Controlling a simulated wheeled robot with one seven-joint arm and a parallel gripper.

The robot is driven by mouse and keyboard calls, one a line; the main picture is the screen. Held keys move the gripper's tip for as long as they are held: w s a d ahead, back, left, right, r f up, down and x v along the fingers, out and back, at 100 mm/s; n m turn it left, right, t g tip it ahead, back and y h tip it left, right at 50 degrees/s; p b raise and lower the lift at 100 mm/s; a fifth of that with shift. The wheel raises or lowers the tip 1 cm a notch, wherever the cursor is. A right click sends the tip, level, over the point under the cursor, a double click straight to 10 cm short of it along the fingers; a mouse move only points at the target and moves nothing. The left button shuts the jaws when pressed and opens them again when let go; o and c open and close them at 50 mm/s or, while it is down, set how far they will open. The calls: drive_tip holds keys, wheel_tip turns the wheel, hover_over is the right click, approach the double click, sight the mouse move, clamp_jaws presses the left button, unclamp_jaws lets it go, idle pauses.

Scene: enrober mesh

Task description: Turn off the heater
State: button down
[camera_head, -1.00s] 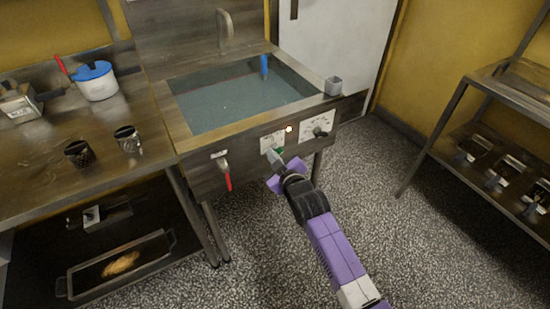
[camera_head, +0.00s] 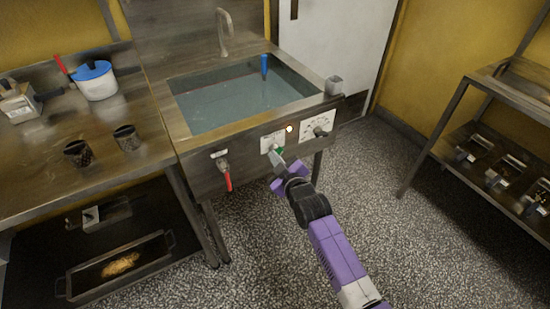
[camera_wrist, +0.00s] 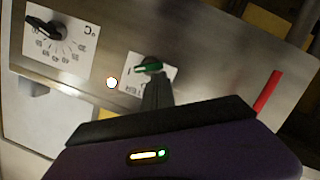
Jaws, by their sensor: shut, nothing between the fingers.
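The heater switch is a green knob (camera_wrist: 149,65) on a white label plate, on the front panel of the metal basin unit. It also shows in the head view (camera_head: 277,149). An orange-white indicator light (camera_wrist: 111,83) glows beside the plate; it is also lit in the head view (camera_head: 290,129). My gripper (camera_head: 279,157) is shut and empty, with its fingertips close in front of the green knob. In the wrist view the fingers (camera_wrist: 156,88) reach up to the knob's lower edge. Whether they touch it, I cannot tell.
A black temperature dial (camera_head: 320,132) is right of the light. A tap with a red handle (camera_head: 227,180) is at the panel's left. The basin (camera_head: 185,124) holds liquid and a blue object (camera_head: 264,66).

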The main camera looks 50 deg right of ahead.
drive_tip(key=shift+a+f+n+h+b, duration=0.15)
drive_tip(key=shift+f+n+h+b, duration=0.2)
drive_tip(key=shift+n+b, duration=0.45)
drive_tip(key=shift+f+n+t+h+b, duration=0.25)
drive_tip(key=shift+f+n+h+b, duration=0.1)
drive_tip(key=shift+n+b, duration=1.2)
drive_tip(key=shift+f+n+t+h+b, duration=0.2)
drive_tip(key=shift+f+n+h+b, duration=0.15)
drive_tip(key=shift+n+b, duration=1.1)
drive_tip(key=shift+f+n+t+h+b, duration=0.25)
drive_tip(key=shift+f+n+b, duration=0.15)
drive_tip(key=shift+n+b, duration=1.15)
drive_tip(key=shift+b, duration=0.3)
